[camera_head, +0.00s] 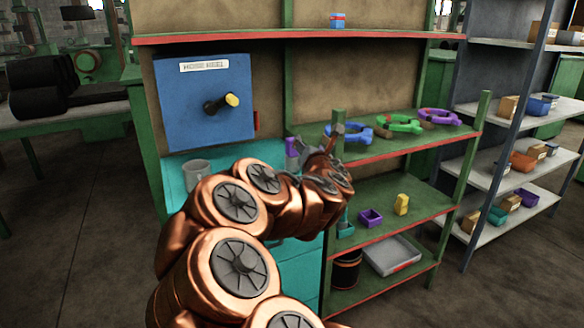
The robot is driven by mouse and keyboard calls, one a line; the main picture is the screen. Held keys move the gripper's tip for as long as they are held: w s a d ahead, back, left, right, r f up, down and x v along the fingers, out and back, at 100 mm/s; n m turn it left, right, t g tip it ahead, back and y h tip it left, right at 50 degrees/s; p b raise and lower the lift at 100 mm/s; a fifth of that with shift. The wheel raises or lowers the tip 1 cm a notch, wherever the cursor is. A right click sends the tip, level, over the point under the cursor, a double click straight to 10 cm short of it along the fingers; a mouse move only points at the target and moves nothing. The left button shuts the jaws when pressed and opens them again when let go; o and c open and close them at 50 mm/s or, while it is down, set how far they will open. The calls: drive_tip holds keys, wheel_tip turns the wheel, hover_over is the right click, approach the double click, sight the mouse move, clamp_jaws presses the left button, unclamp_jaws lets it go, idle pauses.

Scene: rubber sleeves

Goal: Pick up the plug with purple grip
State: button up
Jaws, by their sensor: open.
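A small upright purple piece (291,147) shows at the right end of the teal cabinet top, and I take it for the plug's purple grip. Its lower part is partly hidden by my arm and gripper. My gripper (318,142) is open, just right of the purple piece in the picture. I cannot tell whether a finger touches it. No object shows held between the fingers. The copper-coloured arm covers much of the cabinet front.
A grey mug (196,171) stands on the teal cabinet (176,180), below a blue hose-reel box (207,105). Blue (360,133), green (404,123) and purple (441,116) horseshoe-shaped pieces lie on the green shelf at right. A purple bin (370,217) and yellow piece (402,204) sit below.

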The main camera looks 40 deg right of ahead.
sight(294, 154)
drive_tip(key=f+n+y, duration=0.1)
drive_tip(key=n, duration=0.1)
drive_tip(key=w+f+n+t+y+b, duration=0.1)
drive_tip(key=f+n, duration=0.1)
drive_tip(key=n, duration=0.1)
drive_tip(key=f+n+t+y+b, duration=0.1)
drive_tip(key=f+n, duration=0.1)
drive_tip(key=shift+w+f, duration=0.2)
drive_tip(key=shift+w, duration=0.1)
drive_tip(key=shift+w+a+f+n+t+y, duration=0.2)
drive_tip(key=shift+w+n+t+y, duration=0.1)
drive_tip(key=shift+n+y, duration=0.25)
drive_tip(key=shift+h, duration=0.25)
drive_tip(key=shift+r+x, duration=0.15)
drive_tip(key=shift+x, duration=1.7)
drive_tip(key=shift+r+x, duration=0.15)
drive_tip(key=shift+x, duration=1.75)
drive_tip(key=shift+a, duration=0.15)
drive_tip(key=shift+c, duration=0.2)
clamp_jaws()
